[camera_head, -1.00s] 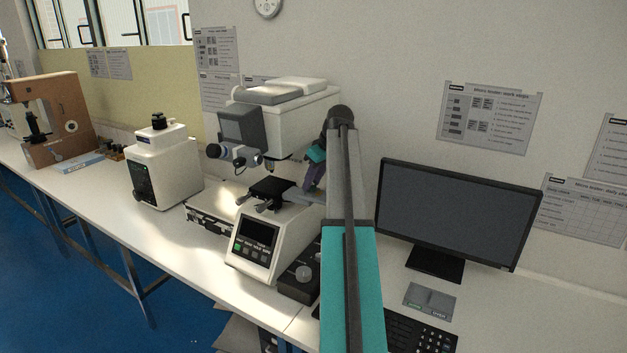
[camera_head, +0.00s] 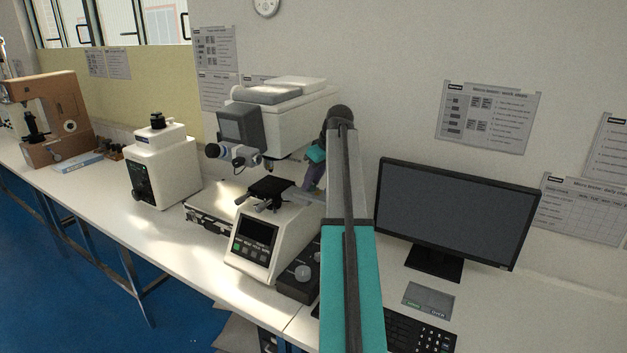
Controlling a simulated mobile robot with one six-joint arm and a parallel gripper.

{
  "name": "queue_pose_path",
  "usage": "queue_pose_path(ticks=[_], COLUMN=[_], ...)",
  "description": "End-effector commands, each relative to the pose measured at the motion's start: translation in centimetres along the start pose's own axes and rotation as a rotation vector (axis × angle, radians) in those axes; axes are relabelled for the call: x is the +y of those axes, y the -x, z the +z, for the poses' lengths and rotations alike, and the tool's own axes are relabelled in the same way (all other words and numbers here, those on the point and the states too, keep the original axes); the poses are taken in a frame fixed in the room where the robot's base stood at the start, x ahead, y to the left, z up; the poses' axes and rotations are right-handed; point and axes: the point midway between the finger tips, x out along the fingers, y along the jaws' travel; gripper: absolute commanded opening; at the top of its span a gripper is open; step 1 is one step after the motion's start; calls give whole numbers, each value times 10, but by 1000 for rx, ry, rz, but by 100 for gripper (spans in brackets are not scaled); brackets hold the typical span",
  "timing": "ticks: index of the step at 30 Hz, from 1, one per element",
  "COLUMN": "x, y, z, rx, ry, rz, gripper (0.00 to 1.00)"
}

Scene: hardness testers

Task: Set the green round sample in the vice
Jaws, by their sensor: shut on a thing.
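The vice (camera_head: 268,187) is a small dark block with pale knobs on the stage of the white micro hardness tester (camera_head: 300,118), under its objective. My gripper (camera_head: 308,191) is small and partly hidden behind my forearm, just right of the vice at about its height. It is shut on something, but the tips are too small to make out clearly. The green round sample does not show clearly anywhere; at this size I cannot tell its outline at the fingertips. I cannot tell whether the fingers touch the vice.
The tester's head and eyepiece (camera_head: 213,150) overhang the stage. Its control panel (camera_head: 253,238) is in front, with a dark knob box (camera_head: 300,277) beside it. A white machine (camera_head: 163,168) stands left.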

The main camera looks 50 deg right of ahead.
Motion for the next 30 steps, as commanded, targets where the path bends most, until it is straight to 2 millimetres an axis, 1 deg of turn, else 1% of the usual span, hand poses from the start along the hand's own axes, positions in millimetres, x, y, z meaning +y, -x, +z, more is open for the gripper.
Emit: queue_pose_path(ticks=[16,17,18,20,21,30], x=[-1,-1,-1,-1,-1,-1], y=[-5,-5,-5,-5,-5,-5], z=[2,2,2,2,2,2], rx=[0,0,0,0,0,0], ry=[1,1,1,1,1,1], rz=[0,0,0,0,0,0], gripper=[6,31,37,48,51,51])
